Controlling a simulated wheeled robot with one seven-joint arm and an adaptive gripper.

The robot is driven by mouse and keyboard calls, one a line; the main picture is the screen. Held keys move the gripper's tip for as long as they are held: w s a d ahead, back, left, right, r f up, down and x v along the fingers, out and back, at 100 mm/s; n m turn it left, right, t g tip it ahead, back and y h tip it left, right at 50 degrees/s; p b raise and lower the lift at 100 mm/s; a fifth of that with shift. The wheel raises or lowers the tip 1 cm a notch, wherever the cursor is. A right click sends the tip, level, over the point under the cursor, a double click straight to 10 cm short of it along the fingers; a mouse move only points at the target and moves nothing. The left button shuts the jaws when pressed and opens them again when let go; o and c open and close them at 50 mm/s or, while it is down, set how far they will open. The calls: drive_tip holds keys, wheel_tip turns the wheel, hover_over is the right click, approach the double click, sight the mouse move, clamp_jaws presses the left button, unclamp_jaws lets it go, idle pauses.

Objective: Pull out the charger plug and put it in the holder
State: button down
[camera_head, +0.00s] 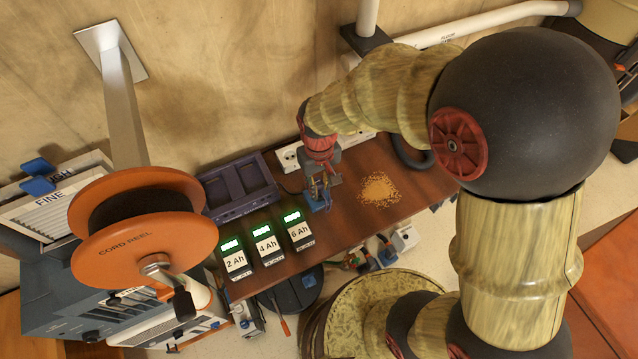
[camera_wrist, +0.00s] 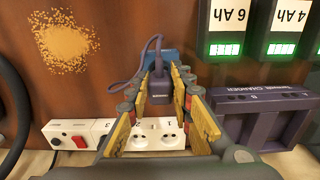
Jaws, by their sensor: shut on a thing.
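The dark purple charger plug (camera_wrist: 159,90) sits between the fingers of my gripper (camera_wrist: 160,78), which is shut on it. A purple cord loops up from the plug in the wrist view. A blue block (camera_wrist: 171,58), seemingly the holder, lies just beyond the fingertips; it also shows in the head view (camera_head: 319,203), right below my gripper (camera_head: 319,183). Whether plug and block touch is hidden. The white power strip (camera_wrist: 92,127) stands apart from the plug; its sockets 1 and 2 look empty. The purple charger (camera_wrist: 262,97) stands beside it, to the right.
Battery packs marked 2 Ah (camera_head: 236,262), 4 Ah (camera_head: 267,247) and 6 Ah (camera_head: 299,232) stand in front of the charger with lit green displays. Sawdust (camera_head: 378,190) lies right of my gripper. An orange cord reel (camera_head: 140,220) stands at the left.

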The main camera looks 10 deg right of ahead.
sight(319, 193)
drive_tip(key=shift+f+b, duration=1.15)
drive_tip(key=shift+f, duration=1.15)
idle(2.6)
drive_tip(key=shift+r, duration=0.1)
idle(0.6)
drive_tip(key=c, duration=1.6)
unclamp_jaws()
drive_tip(key=shift+c, duration=0.2)
drive_tip(key=o, duration=0.5)
drive_tip(key=shift+c, duration=0.2)
drive_tip(key=shift+o, duration=0.8)
drive_tip(key=shift+r+p, duration=0.1)
drive_tip(key=shift+p, duration=0.2)
drive_tip(key=shift+r+p, duration=2.65)
drive_tip(key=shift+r, duration=0.8)
